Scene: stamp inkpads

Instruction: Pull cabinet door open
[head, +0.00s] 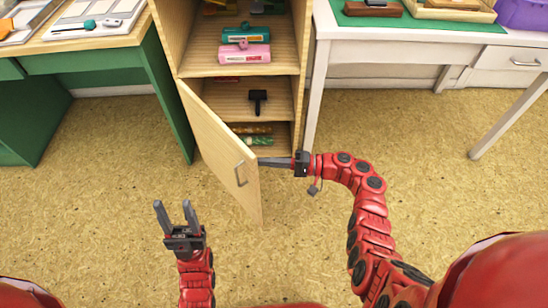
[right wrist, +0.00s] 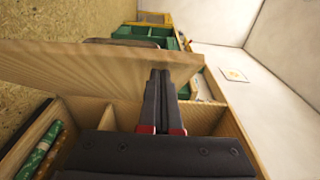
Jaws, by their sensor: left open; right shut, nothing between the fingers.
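The light wooden cabinet door (head: 215,145) is hinged at the cabinet's left side and stands partway open, swung out to the front. Its metal handle (head: 241,173) is on the outer face, near the free edge. My right gripper (head: 268,162) is shut and empty, reaching in from the right to the inner side of the door near its free edge. In the right wrist view the shut fingers (right wrist: 160,85) overlap the door panel (right wrist: 80,65); I cannot tell whether they touch it. My left gripper (head: 175,212) is open and empty, in front of the door, lower left.
The cabinet (head: 296,70) holds a teal box (head: 240,33), a pink box (head: 243,54), a black tool (head: 257,98) and patterned rolls (head: 255,141). A green desk (head: 80,62) stands left, a white table (head: 400,34) right. The floor in front is clear.

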